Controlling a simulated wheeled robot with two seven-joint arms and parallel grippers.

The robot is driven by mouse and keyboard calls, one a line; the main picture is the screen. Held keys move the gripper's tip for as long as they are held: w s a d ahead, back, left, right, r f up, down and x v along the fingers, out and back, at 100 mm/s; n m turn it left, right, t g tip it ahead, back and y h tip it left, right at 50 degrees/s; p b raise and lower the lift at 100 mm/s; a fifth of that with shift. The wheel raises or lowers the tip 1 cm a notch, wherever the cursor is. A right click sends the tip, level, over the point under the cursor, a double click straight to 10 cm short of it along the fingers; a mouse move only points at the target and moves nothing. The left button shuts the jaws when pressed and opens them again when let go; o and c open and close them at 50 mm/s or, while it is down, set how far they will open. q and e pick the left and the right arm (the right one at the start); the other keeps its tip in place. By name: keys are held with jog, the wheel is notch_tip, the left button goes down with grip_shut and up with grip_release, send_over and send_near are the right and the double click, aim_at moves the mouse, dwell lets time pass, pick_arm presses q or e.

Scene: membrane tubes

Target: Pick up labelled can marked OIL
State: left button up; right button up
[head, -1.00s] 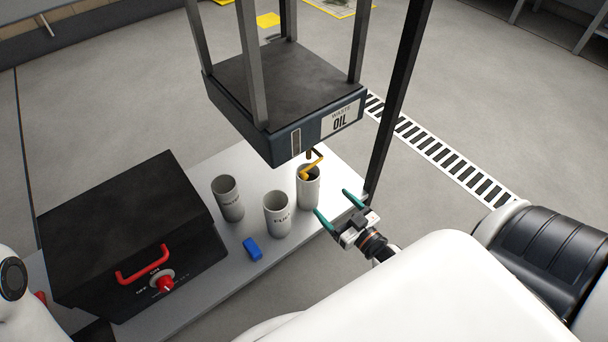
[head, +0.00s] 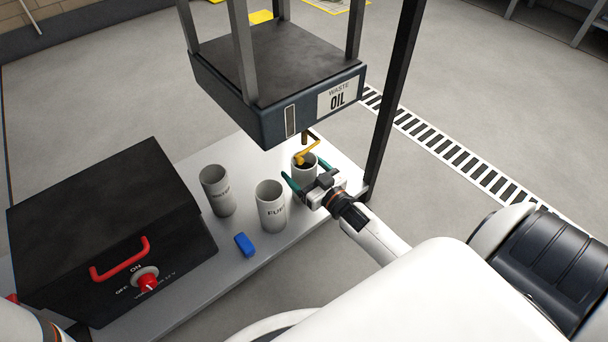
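A pale grey can (head: 300,163) stands upright under the yellow spout (head: 307,146) of the tank labelled WASTE OIL (head: 330,97). Its inside looks dark, and its front and any label are hidden by my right gripper. My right gripper (head: 303,168) has its green fingers on either side of this can, still spread and seemingly a little apart from its wall. A second can (head: 270,207), marked FU..., stands to the left. A third can (head: 218,192) stands further left, its label hard to read. My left gripper is out of view.
A black box (head: 110,225) with a red handle and an ON/OFF knob fills the table's left side. A blue block (head: 244,244) lies in front of the cans. The white table (head: 200,277) ends just right of the tank's post (head: 392,105).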

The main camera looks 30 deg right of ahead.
jog(key=shift+w+r, duration=0.1)
jog(key=shift+c, duration=0.3)
jog(key=c, duration=1.1)
